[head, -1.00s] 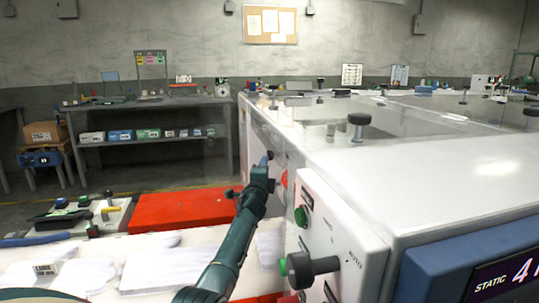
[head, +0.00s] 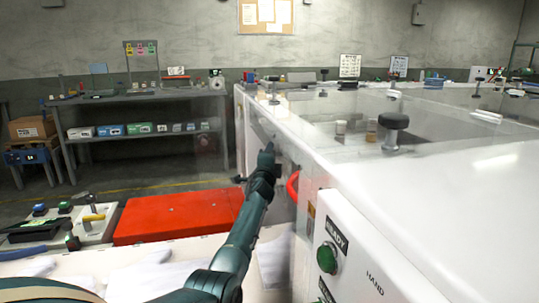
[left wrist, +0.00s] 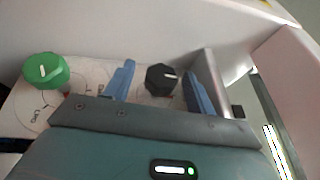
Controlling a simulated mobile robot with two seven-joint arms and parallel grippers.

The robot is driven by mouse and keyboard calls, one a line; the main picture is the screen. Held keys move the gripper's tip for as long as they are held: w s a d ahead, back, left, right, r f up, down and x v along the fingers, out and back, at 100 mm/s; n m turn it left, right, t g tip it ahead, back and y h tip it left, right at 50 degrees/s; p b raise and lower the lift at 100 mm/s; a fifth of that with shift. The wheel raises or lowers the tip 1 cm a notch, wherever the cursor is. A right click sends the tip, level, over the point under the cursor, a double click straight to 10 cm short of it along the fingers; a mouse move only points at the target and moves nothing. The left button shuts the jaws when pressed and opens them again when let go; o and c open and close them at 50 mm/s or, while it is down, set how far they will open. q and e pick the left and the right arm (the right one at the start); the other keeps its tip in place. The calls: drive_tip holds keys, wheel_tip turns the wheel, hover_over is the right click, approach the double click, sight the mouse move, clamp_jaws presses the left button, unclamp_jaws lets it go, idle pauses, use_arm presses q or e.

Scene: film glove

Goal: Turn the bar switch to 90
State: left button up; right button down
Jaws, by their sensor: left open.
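My left gripper (head: 266,152) reaches along the near side of the white machine in the head view, where its fingers are hard to make out. In the left wrist view the left gripper (left wrist: 159,73) is open, with its two blue fingers apart. A black round knob (left wrist: 160,80) with a pale pointer mark appears between the fingers. I cannot tell whether they touch it or whether it is the bar switch. A green knob (left wrist: 46,70) with a white mark is to the left on the same dial-marked panel. My right gripper is not in view.
A green READY button (head: 327,257) is on the white machine's (head: 455,175) near panel. A red curved part (head: 292,186) is close right of my arm. A red box (head: 175,215) lies left of the arm. A grey shelf table (head: 140,100) stands behind, with floor before it.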

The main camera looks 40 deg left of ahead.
use_arm(q)
drive_tip(key=shift+w+a+r, duration=0.1)
drive_tip(key=shift+w+a, duration=0.1)
drive_tip(key=shift+w, duration=0.2)
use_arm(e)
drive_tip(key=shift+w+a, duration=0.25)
use_arm(q)
drive_tip(key=c, duration=1)
drive_tip(key=shift+o, duration=0.2)
drive_tip(key=b, duration=0.3)
drive_tip(key=shift+f, duration=0.35)
drive_tip(key=shift+t+b, duration=0.3)
drive_tip(key=shift+b, duration=0.45)
drive_tip(key=shift+m+b, duration=0.3)
drive_tip(key=shift+b, duration=0.35)
drive_tip(key=shift+r+t+b, duration=0.3)
drive_tip(key=shift+r+b, duration=0.05)
drive_tip(key=shift+b, duration=0.2)
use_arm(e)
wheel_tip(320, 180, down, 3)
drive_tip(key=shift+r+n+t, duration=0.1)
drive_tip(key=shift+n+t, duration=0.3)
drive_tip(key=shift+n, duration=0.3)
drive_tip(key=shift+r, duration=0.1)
